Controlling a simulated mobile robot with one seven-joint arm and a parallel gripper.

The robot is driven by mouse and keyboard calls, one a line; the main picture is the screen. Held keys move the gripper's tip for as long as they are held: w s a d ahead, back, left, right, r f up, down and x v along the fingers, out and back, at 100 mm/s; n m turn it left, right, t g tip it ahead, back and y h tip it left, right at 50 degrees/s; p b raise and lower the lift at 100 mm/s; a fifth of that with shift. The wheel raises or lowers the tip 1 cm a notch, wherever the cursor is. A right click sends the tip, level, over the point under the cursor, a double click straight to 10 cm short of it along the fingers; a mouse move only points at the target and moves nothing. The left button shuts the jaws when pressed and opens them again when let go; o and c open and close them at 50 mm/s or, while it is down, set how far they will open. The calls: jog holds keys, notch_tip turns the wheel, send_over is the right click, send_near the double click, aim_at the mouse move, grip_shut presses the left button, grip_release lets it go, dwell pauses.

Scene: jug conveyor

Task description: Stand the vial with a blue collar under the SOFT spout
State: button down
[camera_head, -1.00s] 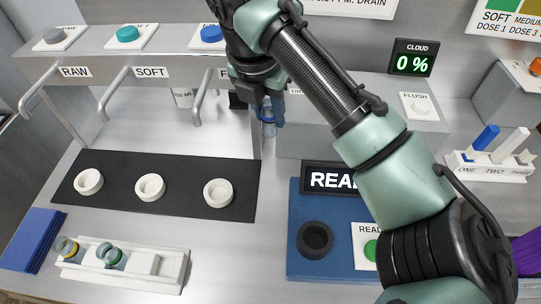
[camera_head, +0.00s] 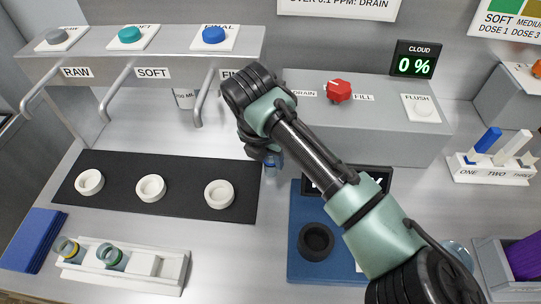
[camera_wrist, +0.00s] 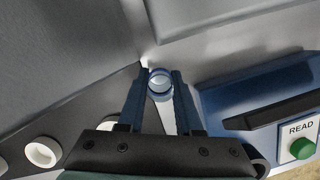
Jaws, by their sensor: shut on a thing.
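My gripper (camera_wrist: 160,78) is shut on the blue-collared vial (camera_wrist: 160,90), seen from above with its round mouth between the two fingers. In the head view the vial (camera_head: 271,163) shows partly below my wrist, just right of the black mat. The SOFT spout (camera_head: 115,92) is a bent metal pipe beside the SOFT label (camera_head: 152,72), well to the left of my gripper. A white ring holder (camera_head: 150,188) stands empty on the mat in the SOFT column. The vial's lower end is hard to make out.
Other white rings (camera_head: 90,182) and (camera_head: 219,194) flank it on the black mat (camera_head: 120,212). A white rack (camera_head: 170,268) holds vials with yellow and green collars. A blue reader base (camera_head: 300,265) lies right of the mat. The FINAL spout (camera_head: 197,105) hangs between.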

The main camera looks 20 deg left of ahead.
jog(key=shift+f, duration=0.15)
jog(key=c, duration=0.6)
grip_release()
